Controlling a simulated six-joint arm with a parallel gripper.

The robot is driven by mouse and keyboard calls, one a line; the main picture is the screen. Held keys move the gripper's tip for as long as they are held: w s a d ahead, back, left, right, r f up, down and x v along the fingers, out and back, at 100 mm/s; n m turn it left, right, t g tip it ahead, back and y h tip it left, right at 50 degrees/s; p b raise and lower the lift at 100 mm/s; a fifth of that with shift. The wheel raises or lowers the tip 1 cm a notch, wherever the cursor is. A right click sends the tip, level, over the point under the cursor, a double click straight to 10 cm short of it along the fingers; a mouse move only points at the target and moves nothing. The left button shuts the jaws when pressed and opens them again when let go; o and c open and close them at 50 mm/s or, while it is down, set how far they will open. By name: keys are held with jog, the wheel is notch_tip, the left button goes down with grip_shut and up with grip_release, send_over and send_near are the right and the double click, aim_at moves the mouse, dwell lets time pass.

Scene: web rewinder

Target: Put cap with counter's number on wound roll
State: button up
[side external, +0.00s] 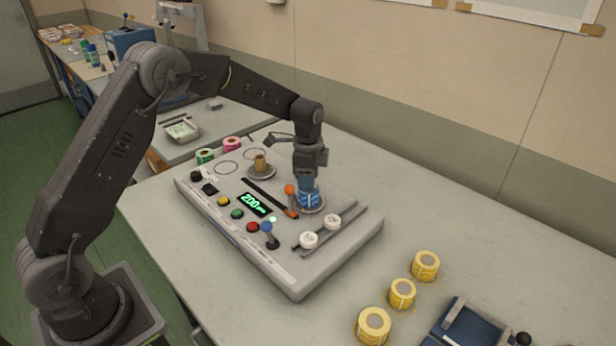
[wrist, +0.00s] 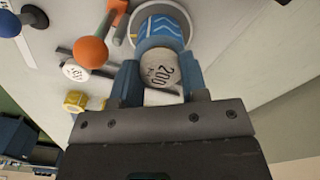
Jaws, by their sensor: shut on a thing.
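The counter (side external: 255,204) on the grey rewinder shows 200 in green. My gripper (side external: 307,179) points down over the blue-and-white wound roll (side external: 309,197), which stands on a round flange at the right of the machine. In the wrist view my gripper (wrist: 160,78) is shut on a white cap (wrist: 159,69) marked 200. The cap lies over the near end of the wound roll (wrist: 158,27); I cannot tell whether they touch. Two other white caps, one nearer (side external: 309,240) and one farther (side external: 332,221), sit on the dark rails. One shows in the wrist view (wrist: 74,70), its number hard to read.
An orange-knobbed lever (side external: 289,189) stands close left of the roll. A blue-knobbed lever (side external: 267,228) is nearer the front. A brown core (side external: 260,163) stands on another flange. Several yellow rolls (side external: 402,293) and a blue fixture (side external: 470,328) lie to the right on the table.

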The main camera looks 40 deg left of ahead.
jog(key=shift+f, duration=0.2)
jog(key=o, duration=1.3)
jog(key=shift+r, duration=3.75)
